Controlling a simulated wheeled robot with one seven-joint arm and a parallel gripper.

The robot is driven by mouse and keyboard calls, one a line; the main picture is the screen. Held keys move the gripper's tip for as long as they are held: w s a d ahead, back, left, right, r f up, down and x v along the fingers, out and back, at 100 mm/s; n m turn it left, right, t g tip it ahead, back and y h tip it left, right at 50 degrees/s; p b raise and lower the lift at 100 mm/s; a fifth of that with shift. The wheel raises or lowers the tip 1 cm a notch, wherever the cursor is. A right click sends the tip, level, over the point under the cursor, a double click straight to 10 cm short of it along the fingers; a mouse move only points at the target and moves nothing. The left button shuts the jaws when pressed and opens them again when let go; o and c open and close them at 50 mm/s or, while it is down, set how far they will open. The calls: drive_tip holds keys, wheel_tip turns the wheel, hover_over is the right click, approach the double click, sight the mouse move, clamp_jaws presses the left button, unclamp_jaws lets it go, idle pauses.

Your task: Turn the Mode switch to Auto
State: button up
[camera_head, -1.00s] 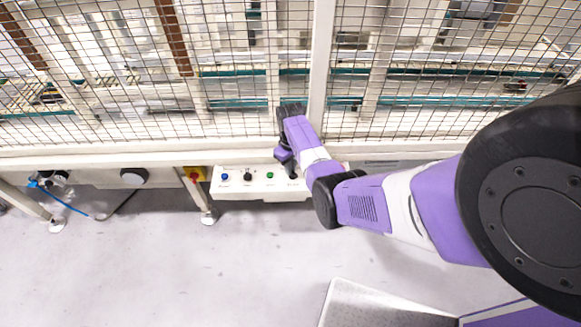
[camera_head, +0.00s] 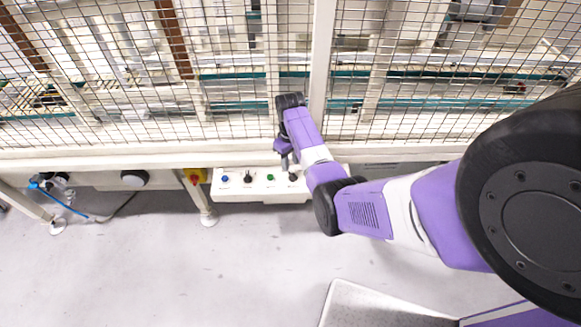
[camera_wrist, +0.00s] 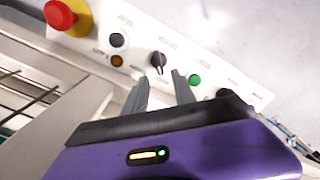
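The control panel (camera_head: 235,191) is a white box under the fence; its printed labels are too small to read, so I cannot confirm which control is Mode. A black rotary knob with a light pointer line (camera_wrist: 158,60) sits between an orange and a green button in the wrist view; it also shows in the head view (camera_head: 293,177). Another black knob (camera_head: 248,177) stands further left in the head view and is partly hidden by my gripper in the wrist view. My gripper (camera_wrist: 160,78) is open and empty, its two fingers pointing at the first knob, apparently just short of it.
A red emergency button (camera_wrist: 60,14) on yellow, a black button (camera_wrist: 117,40) and an orange button (camera_wrist: 117,61) are to the left in the wrist view. A green button (camera_wrist: 194,79) is close to the right finger. The wire fence (camera_head: 130,70) rises behind the panel; the floor in front is clear.

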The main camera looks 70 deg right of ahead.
sight(291, 171)
drive_tip(key=shift+r, duration=1.65)
drive_tip(key=shift+f, duration=0.1)
